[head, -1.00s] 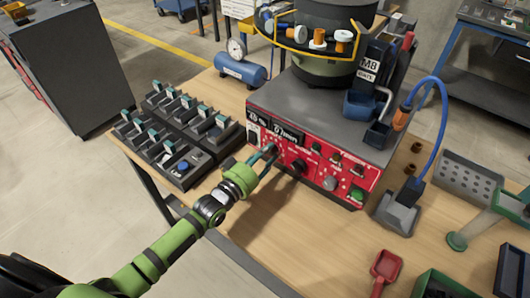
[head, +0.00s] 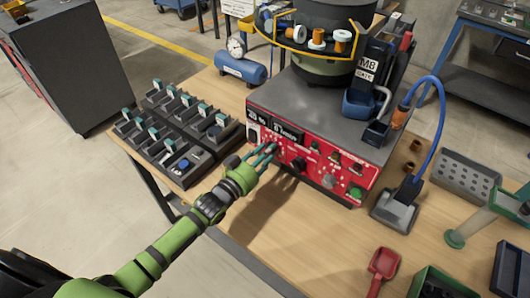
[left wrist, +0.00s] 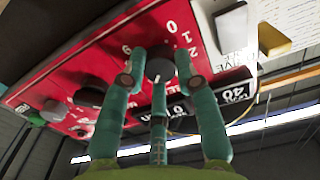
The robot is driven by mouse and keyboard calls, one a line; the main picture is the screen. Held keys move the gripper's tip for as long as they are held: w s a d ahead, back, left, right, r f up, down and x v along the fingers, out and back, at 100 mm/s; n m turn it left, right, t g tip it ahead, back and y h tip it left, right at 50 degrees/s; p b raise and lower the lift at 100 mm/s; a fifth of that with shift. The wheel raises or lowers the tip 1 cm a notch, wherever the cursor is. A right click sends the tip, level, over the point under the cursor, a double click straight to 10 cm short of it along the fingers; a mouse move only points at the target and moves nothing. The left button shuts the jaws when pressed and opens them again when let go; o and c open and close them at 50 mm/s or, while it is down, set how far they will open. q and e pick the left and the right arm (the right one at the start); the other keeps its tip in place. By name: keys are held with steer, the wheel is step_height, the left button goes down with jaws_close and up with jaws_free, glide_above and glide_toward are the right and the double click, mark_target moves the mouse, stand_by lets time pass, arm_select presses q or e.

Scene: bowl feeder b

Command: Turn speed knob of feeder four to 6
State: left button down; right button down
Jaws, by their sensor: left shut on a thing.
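The feeder's red control panel (head: 318,165) faces the front of the bench. My left gripper (head: 267,153) is at the panel's left part, below a small display (head: 288,133). In the left wrist view, its teal fingers are around a dark round speed knob (left wrist: 160,68), closed on it. The knob's exact setting cannot be read. In the head view the fingers hide this knob. Another black knob (head: 299,164) is to its right on the panel. My right gripper is not in view.
A red scoop (head: 383,262) lies at front right. Bare wood lies before the panel.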

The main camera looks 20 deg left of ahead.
arm_select(q)
steer(key=shift+s+d+f, duration=0.1)
steer(key=shift+s+f, duration=0.1)
steer(key=shift+f, duration=0.35)
steer(key=c, duration=0.9)
jaws_free()
steer(key=shift+w+r, duration=0.15)
steer(key=shift+r, duration=0.1)
steer(key=v, duration=1.2)
